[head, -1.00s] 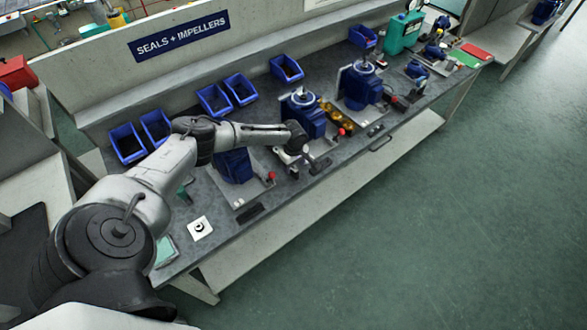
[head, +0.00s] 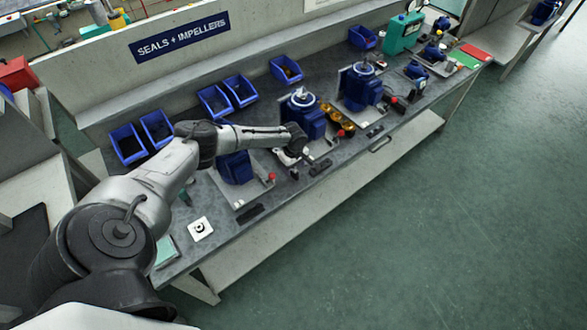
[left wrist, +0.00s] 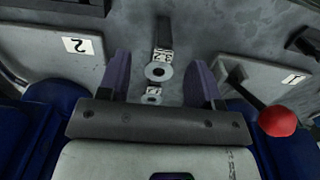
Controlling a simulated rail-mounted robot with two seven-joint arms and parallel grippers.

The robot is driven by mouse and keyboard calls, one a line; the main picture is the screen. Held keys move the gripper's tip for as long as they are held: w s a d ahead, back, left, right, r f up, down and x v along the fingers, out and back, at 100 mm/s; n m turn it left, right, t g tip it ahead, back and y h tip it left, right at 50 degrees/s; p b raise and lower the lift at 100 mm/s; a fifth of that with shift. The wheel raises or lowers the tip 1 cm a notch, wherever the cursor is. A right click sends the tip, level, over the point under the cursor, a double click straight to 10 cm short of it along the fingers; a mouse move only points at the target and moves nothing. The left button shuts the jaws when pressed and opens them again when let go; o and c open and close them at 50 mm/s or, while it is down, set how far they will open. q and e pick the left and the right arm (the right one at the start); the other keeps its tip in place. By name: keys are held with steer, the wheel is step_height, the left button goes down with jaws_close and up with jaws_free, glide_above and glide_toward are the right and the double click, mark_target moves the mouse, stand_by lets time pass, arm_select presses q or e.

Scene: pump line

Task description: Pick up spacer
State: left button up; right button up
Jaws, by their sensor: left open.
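In the left wrist view, a pale flat ring (left wrist: 159,71) with a dark centre lies on the grey bench beside a dark strip with a printed label. A smaller ring (left wrist: 152,93) with its own label lies nearer the gripper. Either could be the spacer; I cannot tell which. My left gripper (left wrist: 158,68) is open, its purple fingers on either side of the rings, with nothing held. In the head view, my left gripper (head: 292,157) hangs over the bench's front part between two blue pumps. The rings are not clear there. My right gripper is out of view.
Plates marked 2 (left wrist: 77,45) and 1 (left wrist: 292,75) flank the gap. A red knob (left wrist: 277,121) stands close on the right. Blue pumps (head: 237,168) stand along the bench, with blue bins (head: 240,90) behind. A white square pad (head: 200,229) lies at the near end.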

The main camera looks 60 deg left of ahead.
arm_select(q)
steer(key=c, duration=0.9)
steer(key=shift+c, duration=0.2)
